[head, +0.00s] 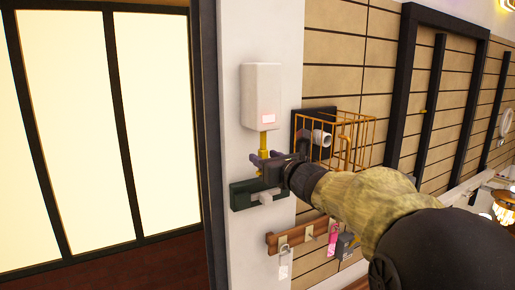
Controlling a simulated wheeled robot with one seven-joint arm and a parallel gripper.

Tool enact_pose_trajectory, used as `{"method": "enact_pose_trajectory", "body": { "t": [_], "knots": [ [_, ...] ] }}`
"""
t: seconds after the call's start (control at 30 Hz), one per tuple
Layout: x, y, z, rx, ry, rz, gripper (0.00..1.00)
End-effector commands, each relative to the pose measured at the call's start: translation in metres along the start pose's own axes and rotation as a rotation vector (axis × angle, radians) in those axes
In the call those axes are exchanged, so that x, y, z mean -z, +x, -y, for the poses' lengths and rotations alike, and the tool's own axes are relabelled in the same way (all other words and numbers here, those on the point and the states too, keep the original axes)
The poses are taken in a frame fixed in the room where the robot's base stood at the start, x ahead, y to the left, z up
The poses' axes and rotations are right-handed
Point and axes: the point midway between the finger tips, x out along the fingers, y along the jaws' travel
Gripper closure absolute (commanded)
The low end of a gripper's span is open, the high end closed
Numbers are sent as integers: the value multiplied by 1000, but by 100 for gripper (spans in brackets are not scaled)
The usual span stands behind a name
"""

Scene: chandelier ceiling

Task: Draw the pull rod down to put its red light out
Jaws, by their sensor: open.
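A white box (262,88) hangs on the pale wall column in the head view. A small pale pink panel with a reddish edge (268,119) sits low on its front; I cannot tell for sure whether it is lit. A yellow pull rod (263,142) hangs from the underside of the box. My gripper (264,158) is open at the rod's lower part, with its dark fingers in front of or around it; I cannot tell if they touch it. The rod's lower end is hidden by my gripper.
A dark green bracket (243,195) is on the column just below my gripper. An orange wire basket (352,138) is on the wall close to the right. A wooden hook rail (285,238) with hanging items is lower down. A lit panelled screen (60,130) stands at left.

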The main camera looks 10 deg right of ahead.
Motion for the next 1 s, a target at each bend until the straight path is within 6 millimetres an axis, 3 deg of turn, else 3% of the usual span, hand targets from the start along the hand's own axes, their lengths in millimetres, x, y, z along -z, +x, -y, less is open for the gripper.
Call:
{"method": "enact_pose_trajectory", "body": {
  "t": [0.23,0.6,0.83,1.0],
  "knots": [
    [-2,32,0,-1,2,-1,55],
    [0,38,0,0,1,0,55],
    [0,38,0,0,1,0,100],
    [1,38,0,0,1,0,100]
  ]
}}
